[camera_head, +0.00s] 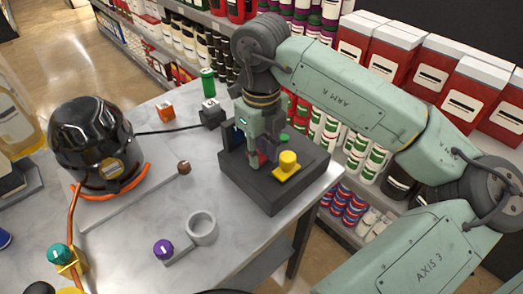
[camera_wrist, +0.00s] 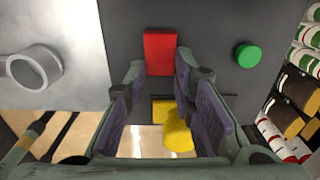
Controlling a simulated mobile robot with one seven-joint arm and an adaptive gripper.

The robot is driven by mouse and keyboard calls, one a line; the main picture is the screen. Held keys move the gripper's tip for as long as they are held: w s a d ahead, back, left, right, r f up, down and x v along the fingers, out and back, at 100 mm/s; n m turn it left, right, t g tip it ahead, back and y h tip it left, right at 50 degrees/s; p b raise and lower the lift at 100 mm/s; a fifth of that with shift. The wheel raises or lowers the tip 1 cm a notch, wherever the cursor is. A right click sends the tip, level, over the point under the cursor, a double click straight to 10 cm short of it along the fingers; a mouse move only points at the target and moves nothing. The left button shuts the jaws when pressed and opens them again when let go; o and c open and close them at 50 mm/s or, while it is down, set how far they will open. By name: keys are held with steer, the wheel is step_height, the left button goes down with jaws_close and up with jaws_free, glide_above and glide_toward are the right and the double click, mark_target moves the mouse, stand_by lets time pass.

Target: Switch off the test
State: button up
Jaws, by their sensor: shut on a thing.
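A dark control box (camera_head: 240,180) sits on the table's right part. It carries a red switch (camera_head: 262,158), a green button (camera_head: 285,138) and a yellow knob (camera_head: 288,160). My gripper (camera_head: 258,152) points down at the box, with its fingers at the red switch. In the wrist view the red switch (camera_wrist: 160,50) lies between the two fingertips (camera_wrist: 160,68), and my gripper is shut on it. The green button (camera_wrist: 248,55) is to the right and the yellow knob (camera_wrist: 175,128) shows between the fingers. The lower part of the switch is partly hidden in the head view.
A black vacuum pump (camera_head: 92,140) with an orange hose (camera_head: 72,210) stands on the left of the table (camera_head: 150,220). A grey ring (camera_head: 202,228), a purple knob (camera_head: 163,249) and a teal valve (camera_head: 60,254) are nearer the front. Stocked shelves (camera_head: 350,150) stand behind the box.

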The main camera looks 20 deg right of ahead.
jaws_close()
steer(key=shift+w+a+g+b, duration=0.1)
steer(key=shift+w+g+b, duration=0.05)
steer(key=shift+g+b, duration=0.35)
steer(key=shift+w+r+g+h, duration=0.2)
steer(key=shift+g+h, duration=0.3)
steer(key=shift+g, duration=0.4)
steer(key=o, duration=0.7)
jaws_free()
